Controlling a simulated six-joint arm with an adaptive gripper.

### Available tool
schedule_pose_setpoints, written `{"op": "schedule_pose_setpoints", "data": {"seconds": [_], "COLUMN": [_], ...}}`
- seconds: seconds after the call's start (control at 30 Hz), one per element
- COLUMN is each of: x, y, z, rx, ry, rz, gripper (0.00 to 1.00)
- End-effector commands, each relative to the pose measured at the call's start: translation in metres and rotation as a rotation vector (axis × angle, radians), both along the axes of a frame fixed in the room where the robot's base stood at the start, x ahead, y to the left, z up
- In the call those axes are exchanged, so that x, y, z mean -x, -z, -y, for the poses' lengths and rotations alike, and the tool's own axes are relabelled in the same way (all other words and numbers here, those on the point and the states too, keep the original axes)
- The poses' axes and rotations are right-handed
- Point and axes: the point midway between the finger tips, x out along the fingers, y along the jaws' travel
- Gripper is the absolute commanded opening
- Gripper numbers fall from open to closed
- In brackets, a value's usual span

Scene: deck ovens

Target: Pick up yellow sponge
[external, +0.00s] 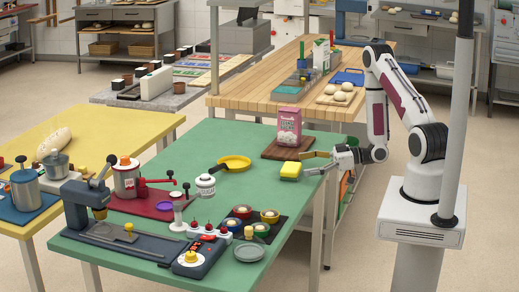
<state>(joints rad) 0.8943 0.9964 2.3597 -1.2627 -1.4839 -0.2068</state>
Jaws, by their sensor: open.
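The yellow sponge (290,170) is a small block on the green table (285,205), near its right end. My gripper (305,163) reaches in from the right, low over the table edge. Its two fingers are spread apart and point left, with the tips just right of the sponge. The lower fingertip appears very close to the sponge; I cannot tell whether it touches. Nothing shows between the fingers.
A pink carton (289,126) stands on a brown board (273,149) just behind the sponge. A dark tray (266,226) with several small bowls is in front. Bare green table surrounds the sponge's front side.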

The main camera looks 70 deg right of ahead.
Motion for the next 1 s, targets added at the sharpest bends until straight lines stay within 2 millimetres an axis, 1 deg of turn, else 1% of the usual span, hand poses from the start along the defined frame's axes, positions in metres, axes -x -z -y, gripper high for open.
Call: {"op": "schedule_pose_setpoints", "data": {"seconds": [0.37,0.7,0.8,1.0], "x": [-0.004,-0.025,-0.034,-0.043], "y": [0.002,0.010,0.011,0.013], "z": [-0.004,-0.020,-0.023,-0.026], "rx": [-0.001,0.000,0.002,-0.001], "ry": [-0.001,-0.003,-0.002,0.000], "rz": [-0.001,0.000,0.001,0.000], "gripper": [0.93,0.93,0.93,0.93]}}
